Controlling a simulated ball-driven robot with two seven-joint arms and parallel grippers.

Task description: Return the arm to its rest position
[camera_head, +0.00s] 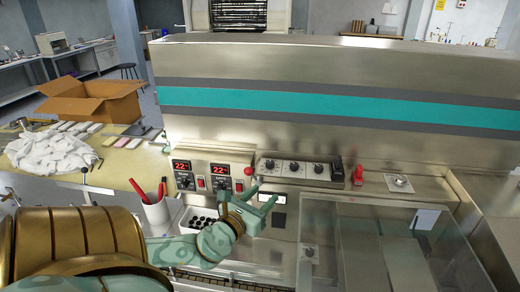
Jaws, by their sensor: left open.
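My left arm (80,240) comes in from the lower left, with a gold upper part and a green forearm. My left gripper (262,201) is open and empty, in front of the machine's control panel (213,172). Its fingers point up and to the right, below a red knob (249,171). The gripper hides part of the panel's lower right area. My right gripper is not in view.
A white cup with red pens (157,211) and a tray of dark pieces (190,220) stand close to my left forearm. A glass cover (375,240) lies at right. A white cloth (50,153) and a cardboard box (95,101) are at left.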

